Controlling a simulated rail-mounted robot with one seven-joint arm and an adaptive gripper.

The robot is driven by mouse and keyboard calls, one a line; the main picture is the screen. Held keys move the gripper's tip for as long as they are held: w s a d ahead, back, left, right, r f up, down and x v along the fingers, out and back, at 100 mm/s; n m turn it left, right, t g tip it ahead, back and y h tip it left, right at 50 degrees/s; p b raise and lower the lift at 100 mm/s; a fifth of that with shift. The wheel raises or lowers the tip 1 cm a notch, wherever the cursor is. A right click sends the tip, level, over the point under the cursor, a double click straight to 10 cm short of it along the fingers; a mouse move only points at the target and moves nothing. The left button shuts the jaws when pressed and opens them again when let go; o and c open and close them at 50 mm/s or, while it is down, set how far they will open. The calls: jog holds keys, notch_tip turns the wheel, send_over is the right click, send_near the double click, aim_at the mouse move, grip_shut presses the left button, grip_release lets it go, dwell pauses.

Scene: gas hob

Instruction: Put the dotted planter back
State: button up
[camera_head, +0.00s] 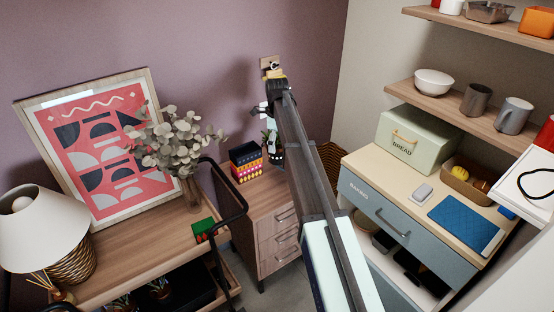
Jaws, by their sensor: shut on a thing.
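The dotted planter (276,157) is a small dark pot with pale spots and a green plant, in the middle of the head view at the back of the drawer cabinet (262,198). My arm comes up from the bottom of the picture and hides part of it. My gripper (267,118) is just above the pot, at the plant, and is small and partly hidden behind my arm. It is shut on the dotted planter, though the contact is hard to see. I cannot tell whether the pot's base touches the cabinet top.
Colourful patterned boxes (246,161) stand close left of the planter. A wicker basket (328,166) is right of the cabinet. A wooden console (140,248) with a lamp (38,228) and a vase (190,190) is at left. The blue-fronted counter (370,215) is at right.

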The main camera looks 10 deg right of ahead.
aim_at(277, 147)
notch_tip(277, 147, up, 3)
jog(key=shift+f, duration=0.1)
jog(key=shift+r, duration=0.55)
jog(key=shift+r+n, duration=0.15)
jog(key=shift+n, duration=0.95)
jog(key=n, duration=0.3)
jog(key=shift+s, duration=0.35)
jog(key=s+f+n, duration=0.5)
jog(key=s+n, duration=0.4)
jog(key=s, duration=0.3)
jog(key=s+f+n, duration=0.4)
jog(key=s+n, duration=0.6)
jog(key=s, duration=0.2)
jog(key=shift+s+f, duration=0.25)
jog(key=shift+f, duration=0.1)
jog(key=shift+b, duration=0.3)
